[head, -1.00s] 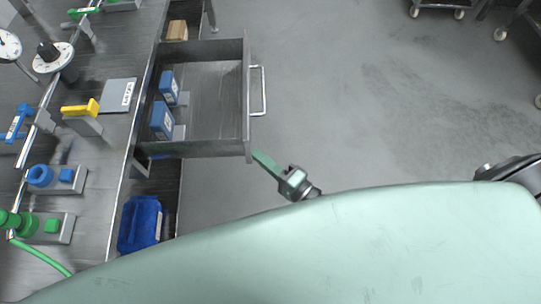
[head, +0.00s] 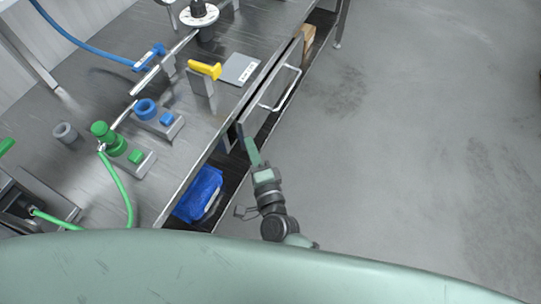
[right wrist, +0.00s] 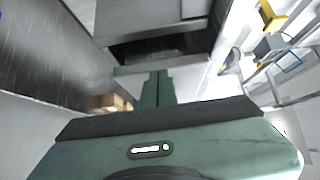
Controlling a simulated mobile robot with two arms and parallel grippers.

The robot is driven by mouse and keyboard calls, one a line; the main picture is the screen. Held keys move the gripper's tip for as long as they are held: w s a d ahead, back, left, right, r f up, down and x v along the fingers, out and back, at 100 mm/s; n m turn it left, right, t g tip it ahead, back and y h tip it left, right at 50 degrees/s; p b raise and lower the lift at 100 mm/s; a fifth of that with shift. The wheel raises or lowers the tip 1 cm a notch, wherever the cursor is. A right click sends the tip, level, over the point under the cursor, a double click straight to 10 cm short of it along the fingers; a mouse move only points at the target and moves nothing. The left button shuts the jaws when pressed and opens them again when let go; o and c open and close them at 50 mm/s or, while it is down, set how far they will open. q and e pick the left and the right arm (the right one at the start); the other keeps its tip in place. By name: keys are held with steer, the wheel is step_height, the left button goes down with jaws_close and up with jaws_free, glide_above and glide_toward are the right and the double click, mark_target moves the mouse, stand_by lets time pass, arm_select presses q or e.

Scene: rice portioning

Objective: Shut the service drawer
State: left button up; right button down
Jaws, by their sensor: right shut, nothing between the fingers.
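The service drawer's grey front (head: 287,76) is close along the counter's edge in the head view, with its pale bar handle (head: 280,90) facing the aisle. My right gripper (head: 249,148) is shut and empty. Its green fingers are at the near end of the drawer front; whether they touch it is unclear. In the right wrist view the shut fingers (right wrist: 159,87) point at grey metal panels beside a dark opening. My left gripper is not in view.
The counter (head: 180,85) holds a yellow-handled valve (head: 205,69), a grey plate (head: 239,69) and blue and green fittings. Below it are a blue container (head: 198,194) and a brown box (head: 308,36). The floor (head: 420,120) at right is clear.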

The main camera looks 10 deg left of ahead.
steer(key=a, duration=0.3)
steer(key=shift+w+a+b, duration=0.1)
steer(key=shift+w+b, duration=0.25)
steer(key=shift+w, duration=0.05)
steer(key=shift+r, duration=0.1)
steer(key=shift+a, duration=0.1)
